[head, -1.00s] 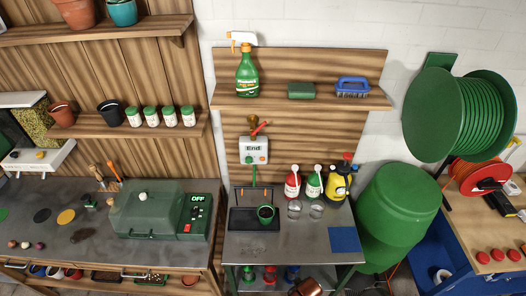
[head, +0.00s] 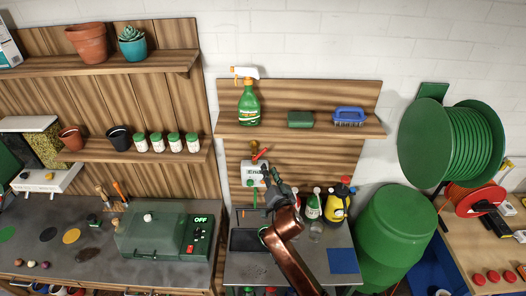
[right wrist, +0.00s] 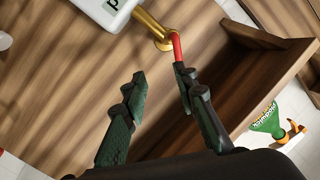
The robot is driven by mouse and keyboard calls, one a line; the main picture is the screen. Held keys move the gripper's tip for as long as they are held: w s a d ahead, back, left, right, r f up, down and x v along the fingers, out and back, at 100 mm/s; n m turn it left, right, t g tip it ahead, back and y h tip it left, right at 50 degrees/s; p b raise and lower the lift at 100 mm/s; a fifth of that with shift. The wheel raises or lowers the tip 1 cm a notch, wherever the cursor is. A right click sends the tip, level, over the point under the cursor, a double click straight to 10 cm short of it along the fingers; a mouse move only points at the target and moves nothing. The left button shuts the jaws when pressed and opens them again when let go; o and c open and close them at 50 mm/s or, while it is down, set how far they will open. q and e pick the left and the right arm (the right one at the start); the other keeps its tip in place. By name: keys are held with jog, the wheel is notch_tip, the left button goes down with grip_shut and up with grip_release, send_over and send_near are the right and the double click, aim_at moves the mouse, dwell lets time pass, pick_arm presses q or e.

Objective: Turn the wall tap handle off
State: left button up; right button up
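The brass wall tap (head: 253,148) with its red handle (head: 262,153) is on the wooden back panel, just above a white timer box (head: 252,172). In the right wrist view the brass tap (right wrist: 150,28) and red handle (right wrist: 177,47) show at the top. My right gripper (head: 272,184) is in front of the panel, below the tap, partly covering the timer box. In the right wrist view my right gripper (right wrist: 162,78) is open, with nothing between its fingers. The handle's end is close to the right-hand fingertip; I cannot tell if they touch. My left gripper is not in view.
A wooden shelf (head: 220,128) above the tap holds a green spray bottle (head: 248,106), a green block (head: 300,119) and a blue brush (head: 349,116). Bottles, including a yellow sprayer (head: 336,207), stand on the bench below. A green hose reel (head: 436,140) is at the right.

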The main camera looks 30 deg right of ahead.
aim_at(263, 151)
jog(key=shift+m+t, duration=0.3)
jog(key=shift+t, duration=0.1)
jog(key=w+r, duration=0.1)
jog(key=w, duration=0.1)
jog(key=w+d+r+p, duration=0.1)
jog(key=w, duration=0.1)
jog(key=w+r, duration=0.1)
jog(key=w, duration=0.2)
jog(key=shift+w+d+r+p, duration=0.1)
jog(key=shift+d+r+p, duration=0.2)
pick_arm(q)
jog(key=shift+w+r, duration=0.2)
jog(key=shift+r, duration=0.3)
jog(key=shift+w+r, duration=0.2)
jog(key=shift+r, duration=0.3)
pick_arm(e)
jog(key=shift+w+d, duration=0.2)
jog(key=shift+w, duration=0.4)
jog(key=shift+f, duration=0.1)
jog(key=shift+c, duration=0.4)
grip_shut()
